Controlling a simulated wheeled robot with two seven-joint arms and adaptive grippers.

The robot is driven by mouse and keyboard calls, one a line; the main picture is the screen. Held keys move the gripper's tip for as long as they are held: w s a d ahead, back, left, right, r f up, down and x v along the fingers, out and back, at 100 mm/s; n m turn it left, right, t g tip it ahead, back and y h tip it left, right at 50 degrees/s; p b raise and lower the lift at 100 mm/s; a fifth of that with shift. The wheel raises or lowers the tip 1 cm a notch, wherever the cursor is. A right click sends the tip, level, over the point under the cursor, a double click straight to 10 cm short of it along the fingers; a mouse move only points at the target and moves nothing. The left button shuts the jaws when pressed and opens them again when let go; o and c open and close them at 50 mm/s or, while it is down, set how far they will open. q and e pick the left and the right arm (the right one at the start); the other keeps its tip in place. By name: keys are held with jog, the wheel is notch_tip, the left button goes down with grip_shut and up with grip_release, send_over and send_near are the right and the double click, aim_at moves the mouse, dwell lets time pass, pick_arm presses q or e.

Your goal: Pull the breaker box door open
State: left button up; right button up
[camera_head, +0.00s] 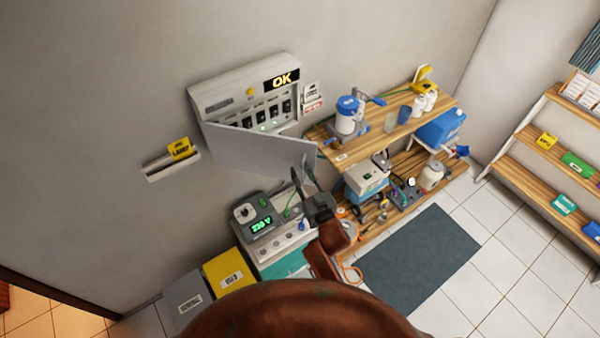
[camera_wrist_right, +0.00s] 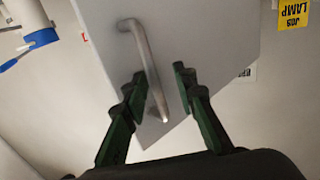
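The breaker box (camera_head: 215,98) is on the wall, with a row of dark switches and a lit "OK" sign. Its grey door (camera_head: 262,147) stands partly open, swung out from the box below the switches. The wrist view shows the door panel (camera_wrist_right: 205,38) and its metal bar handle (camera_wrist_right: 138,42). My right gripper (camera_head: 312,190) is at the door's free edge. Its fingers (camera_wrist_right: 160,76) are spread, with the lower part of the handle between them; I cannot tell whether they touch it. My left gripper is not in view.
A wooden shelf unit (camera_head: 385,128) with bottles and devices stands right of the box. A power unit reading 230 V (camera_head: 255,222) and a yellow box (camera_head: 226,274) are below the door. A wall tray (camera_head: 172,167) is at left. Open floor lies right of the dark mat (camera_head: 425,255).

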jog(key=v, duration=1.2)
jog(key=shift+a, duration=0.1)
